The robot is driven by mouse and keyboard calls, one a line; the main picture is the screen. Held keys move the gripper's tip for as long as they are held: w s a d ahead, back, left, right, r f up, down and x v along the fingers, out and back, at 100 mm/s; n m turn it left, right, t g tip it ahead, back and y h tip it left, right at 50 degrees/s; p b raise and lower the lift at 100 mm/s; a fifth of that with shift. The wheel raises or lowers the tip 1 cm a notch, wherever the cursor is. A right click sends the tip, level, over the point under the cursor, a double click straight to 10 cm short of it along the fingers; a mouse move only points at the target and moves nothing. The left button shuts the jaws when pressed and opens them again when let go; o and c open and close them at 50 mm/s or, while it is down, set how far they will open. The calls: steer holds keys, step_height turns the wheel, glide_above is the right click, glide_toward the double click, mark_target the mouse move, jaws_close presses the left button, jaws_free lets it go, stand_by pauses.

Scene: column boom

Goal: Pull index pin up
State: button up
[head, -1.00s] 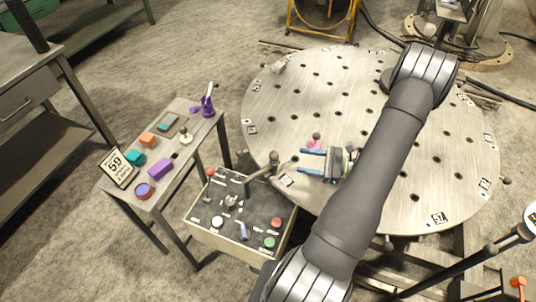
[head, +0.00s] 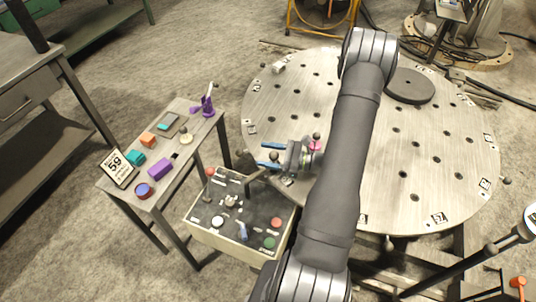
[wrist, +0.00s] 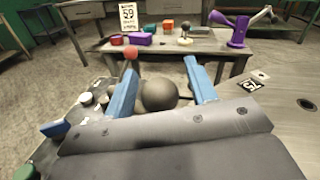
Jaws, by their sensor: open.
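The index pin shows as a dark round ball knob (head: 273,156) at the near left edge of the round steel table (head: 285,95). In the wrist view the knob (wrist: 158,95) sits between my two blue fingers, nearer their roots than their tips; its stem is hidden below it. My gripper (head: 264,155) is open, its fingers pointing left, one on each side of the knob. I see a gap between the knob and each finger in the wrist view. I cannot tell whether the knob is level with the fingers or a little below.
A control box (head: 240,217) with a red-knobbed lever (head: 210,172) and several buttons stands just below the gripper. A side bench (head: 190,150) on the left carries coloured blocks, a sign (head: 116,167) and a purple clamp (head: 207,105). A dark disc (head: 410,86) lies on the round table.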

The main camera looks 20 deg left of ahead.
jaws_close()
steer(key=shift+r, duration=1.75)
jaws_free()
steer(key=w+d, duration=0.3)
steer(key=d, duration=1.4)
steer(key=shift+w, duration=0.2)
steer(key=shift+a, duration=0.1)
